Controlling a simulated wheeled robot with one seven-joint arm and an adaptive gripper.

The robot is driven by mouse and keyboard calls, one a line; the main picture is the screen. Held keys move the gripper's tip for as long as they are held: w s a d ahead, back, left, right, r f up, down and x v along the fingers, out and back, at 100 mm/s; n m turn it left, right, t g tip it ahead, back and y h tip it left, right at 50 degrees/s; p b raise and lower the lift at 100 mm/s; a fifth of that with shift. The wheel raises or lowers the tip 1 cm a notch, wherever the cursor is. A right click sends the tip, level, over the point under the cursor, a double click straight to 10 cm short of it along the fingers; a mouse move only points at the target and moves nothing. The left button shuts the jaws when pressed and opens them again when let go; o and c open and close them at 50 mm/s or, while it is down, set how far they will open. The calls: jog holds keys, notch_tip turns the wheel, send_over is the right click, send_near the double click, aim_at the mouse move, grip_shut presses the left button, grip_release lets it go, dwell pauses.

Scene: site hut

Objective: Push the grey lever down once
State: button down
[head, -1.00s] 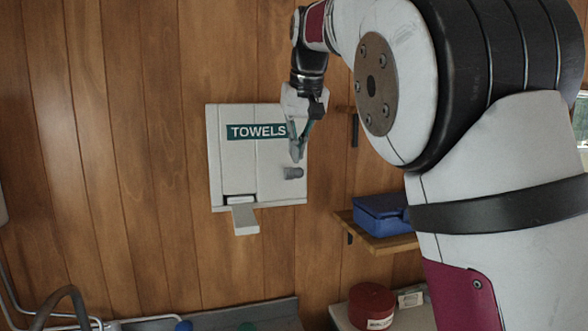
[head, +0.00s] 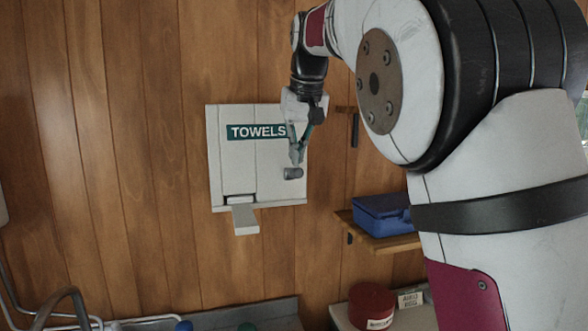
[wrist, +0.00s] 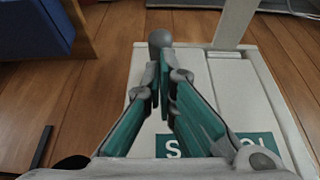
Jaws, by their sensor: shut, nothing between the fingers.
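The grey lever (head: 293,173) is a short stub with a rounded end on the lower right of the white towel dispenser (head: 232,165), which is fixed to the wall. In the wrist view the lever's round end (wrist: 160,38) shows just beyond my fingertips. My gripper (head: 296,160) points downward, shut and empty, with its fingertips directly above the lever. They are very close to it; I cannot tell whether they touch. The fingers (wrist: 161,75) partly hide the lever's shaft in the wrist view.
A pale towel tongue (head: 245,219) sticks out below the dispenser. A blue box (head: 382,214) sits on a wooden shelf to the right. A red round tin (head: 371,303) stands lower down. A dark bracket (head: 354,128) is on the wall right of my gripper.

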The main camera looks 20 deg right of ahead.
aim_at(298, 170)
jog(key=shift+f, duration=2.05)
jog(key=shift+s+r+p, duration=0.2)
jog(key=shift+r, duration=1.65)
jog(key=shift+s+r+p, duration=0.2)
jog(key=shift+r, duration=1.65)
jog(key=shift+s+r, duration=0.1)
jog(key=shift+r, duration=0.2)
jog(key=shift+s+d, duration=0.1)
jog(key=shift+s, duration=0.05)
jog(key=s+f, duration=0.7)
jog(key=s, duration=0.3)
jog(key=s+f+b, duration=0.1)
jog(key=s+f, duration=0.7)
jog(key=s, duration=0.3)
jog(key=s+f+t+b, duration=0.1)
jog(key=s+f, duration=0.6)
jog(key=s, duration=0.4)
jog(key=shift+f, duration=0.2)
